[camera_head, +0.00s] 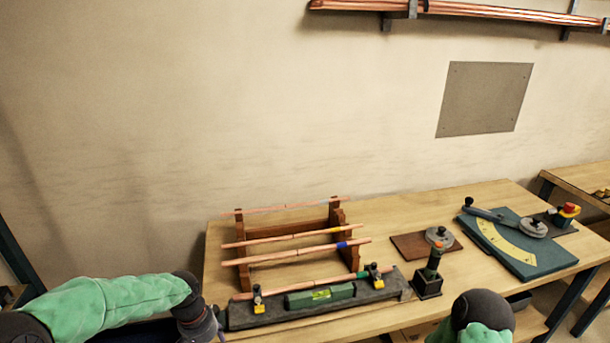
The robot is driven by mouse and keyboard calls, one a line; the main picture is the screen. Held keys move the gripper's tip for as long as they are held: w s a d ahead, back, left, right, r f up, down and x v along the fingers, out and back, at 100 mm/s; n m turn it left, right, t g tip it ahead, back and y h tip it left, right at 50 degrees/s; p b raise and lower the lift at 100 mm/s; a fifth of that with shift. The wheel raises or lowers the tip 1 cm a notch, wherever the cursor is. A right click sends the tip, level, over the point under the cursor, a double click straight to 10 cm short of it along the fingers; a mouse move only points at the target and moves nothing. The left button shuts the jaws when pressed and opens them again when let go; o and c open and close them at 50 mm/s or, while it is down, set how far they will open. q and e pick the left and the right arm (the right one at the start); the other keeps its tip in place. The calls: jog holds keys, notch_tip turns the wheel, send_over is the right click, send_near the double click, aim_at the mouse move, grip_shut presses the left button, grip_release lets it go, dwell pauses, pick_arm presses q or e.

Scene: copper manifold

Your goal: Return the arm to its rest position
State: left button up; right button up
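My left arm comes in from the lower left in a green sleeve with dark joints. It ends at the table's front left edge, beside the left end of the dark fixture bar. Only a small dark part of my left gripper (218,331) shows at the bottom edge. Its fingers are too cut off to tell open from shut. My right arm shows only as a dark joint and a bit of green sleeve at the bottom right. My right gripper is out of the picture.
A wooden rack (243,275) holds several copper tubes with coloured bands. A dark fixture bar (240,317) with a green level (320,296) lies along the front of the wooden table (400,205). A torch-like tool (430,270) and a teal bending plate (520,255) stand to the right.

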pick_arm(q)
jog(key=s+d+f+h+b, duration=0.1)
jog(key=s+d+f, duration=0.3)
jog(key=f, duration=0.5)
jog(key=s+d+f+n+h+b, duration=0.1)
jog(key=s+d+f, duration=0.4)
jog(key=f, duration=0.5)
jog(key=s+d+f+n+b, duration=0.1)
jog(key=s+d+f, duration=0.4)
jog(key=s+f, duration=0.3)
jog(key=shift+s+f+h, duration=0.15)
jog(key=shift+f+h, duration=0.25)
jog(key=shift+f, duration=0.35)
